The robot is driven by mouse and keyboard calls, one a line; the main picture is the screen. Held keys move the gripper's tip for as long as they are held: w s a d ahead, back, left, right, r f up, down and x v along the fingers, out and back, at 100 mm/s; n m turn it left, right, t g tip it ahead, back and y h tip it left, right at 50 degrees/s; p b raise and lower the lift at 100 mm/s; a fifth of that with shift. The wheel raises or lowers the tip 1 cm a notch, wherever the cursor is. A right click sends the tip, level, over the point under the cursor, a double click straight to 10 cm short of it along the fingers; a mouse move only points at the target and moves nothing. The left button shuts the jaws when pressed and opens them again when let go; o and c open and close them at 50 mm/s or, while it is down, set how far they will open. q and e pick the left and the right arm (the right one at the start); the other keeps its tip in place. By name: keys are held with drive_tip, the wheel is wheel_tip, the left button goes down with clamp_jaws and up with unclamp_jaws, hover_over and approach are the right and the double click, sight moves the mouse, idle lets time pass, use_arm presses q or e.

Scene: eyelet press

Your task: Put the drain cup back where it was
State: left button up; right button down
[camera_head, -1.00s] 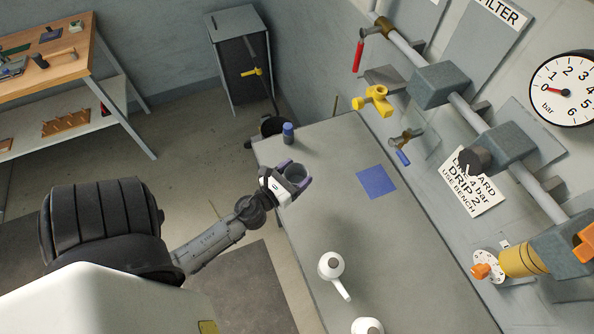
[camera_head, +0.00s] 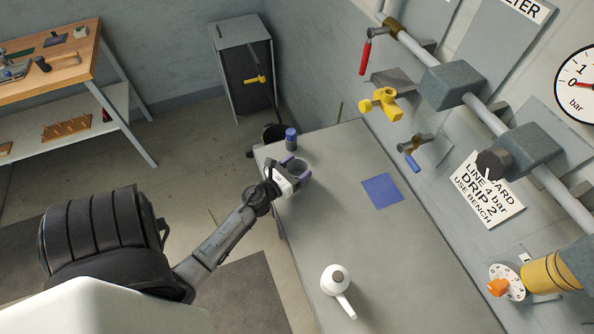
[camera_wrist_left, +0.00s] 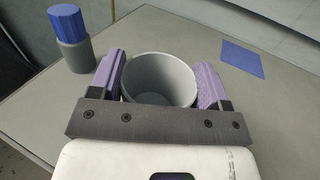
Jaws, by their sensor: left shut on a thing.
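The drain cup (camera_wrist_left: 160,78) is a grey, open-topped round cup, upright between the purple finger pads of my left gripper (camera_wrist_left: 160,82) in the left wrist view. The gripper is shut on it, and its inside looks empty. In the head view my left gripper (camera_head: 296,174) holds the cup (camera_head: 297,168) over the far left part of the grey bench (camera_head: 345,235). I cannot tell whether the cup's base touches the bench. A blue square (camera_head: 382,191) lies flat on the bench to the right. My right gripper is not in view.
A grey bottle with a blue cap (camera_head: 291,139) stands just beyond the cup; it also shows in the left wrist view (camera_wrist_left: 72,40). A white lidded vessel (camera_head: 336,280) is nearer on the bench. Pipes with a yellow valve (camera_head: 380,101) line the wall. The bench's middle is clear.

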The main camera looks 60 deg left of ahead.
use_arm(q)
drive_tip(key=shift+f, duration=0.3)
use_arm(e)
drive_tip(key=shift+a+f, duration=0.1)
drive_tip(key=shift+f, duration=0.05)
use_arm(q)
drive_tip(key=shift+f, duration=0.15)
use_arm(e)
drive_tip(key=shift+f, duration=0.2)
use_arm(q)
drive_tip(key=o, duration=0.9)
drive_tip(key=shift+c, duration=0.2)
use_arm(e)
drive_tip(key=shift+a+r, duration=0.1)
use_arm(q)
drive_tip(key=shift+r, duration=0.2)
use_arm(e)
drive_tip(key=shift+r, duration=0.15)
use_arm(q)
drive_tip(key=shift+s, duration=0.15)
drive_tip(key=b+v, duration=0.2)
drive_tip(key=v, duration=0.8)
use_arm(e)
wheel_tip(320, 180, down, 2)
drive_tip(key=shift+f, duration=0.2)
use_arm(q)
drive_tip(key=shift+b+v, duration=0.4)
drive_tip(key=shift+v, duration=0.5)
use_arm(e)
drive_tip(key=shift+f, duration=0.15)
